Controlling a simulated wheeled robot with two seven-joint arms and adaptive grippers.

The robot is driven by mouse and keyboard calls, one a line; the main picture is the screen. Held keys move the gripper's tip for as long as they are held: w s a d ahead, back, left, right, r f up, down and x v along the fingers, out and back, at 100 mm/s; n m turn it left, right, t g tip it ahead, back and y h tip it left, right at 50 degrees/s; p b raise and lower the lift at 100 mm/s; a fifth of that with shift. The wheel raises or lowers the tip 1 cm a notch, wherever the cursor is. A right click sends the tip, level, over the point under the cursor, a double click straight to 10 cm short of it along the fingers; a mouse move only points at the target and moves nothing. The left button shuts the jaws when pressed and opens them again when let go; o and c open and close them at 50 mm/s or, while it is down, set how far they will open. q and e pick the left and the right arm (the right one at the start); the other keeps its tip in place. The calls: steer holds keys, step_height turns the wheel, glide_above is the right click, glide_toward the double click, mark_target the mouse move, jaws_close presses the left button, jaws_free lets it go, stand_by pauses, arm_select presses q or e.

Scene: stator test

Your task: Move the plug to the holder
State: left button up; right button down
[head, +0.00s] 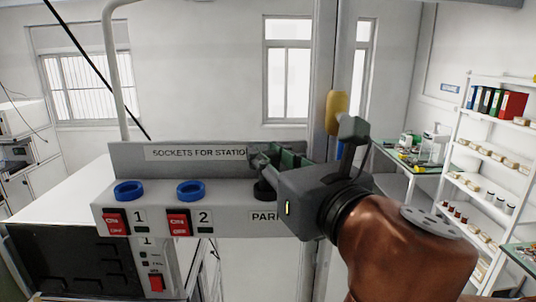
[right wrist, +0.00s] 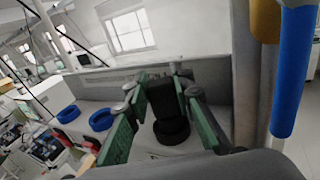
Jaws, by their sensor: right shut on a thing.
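My right gripper (head: 276,157) is over the right end of the grey socket panel, above the label that starts with "PARK". In the right wrist view its green-lined fingers (right wrist: 163,95) are closed around a black plug (right wrist: 163,100). The plug is upright. Directly below it is a black ring holder (right wrist: 172,131), which also shows partly in the head view (head: 263,190). I cannot tell whether the plug sits in the ring or just above it. My left gripper is not in view.
Two blue socket rings, 1 (head: 129,191) and 2 (head: 190,191), are empty on the panel (head: 229,215), with red switches below. A grey post (head: 322,90) with yellow and blue parts stands close to my right gripper. Shelves (head: 490,150) are at the far right.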

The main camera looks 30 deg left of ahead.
steer(key=shift+s+f, duration=0.1)
steer(key=shift+f, duration=0.35)
steer(key=c, duration=1.6)
jaws_free()
steer(key=v, duration=1.2)
steer(key=shift+s, duration=0.1)
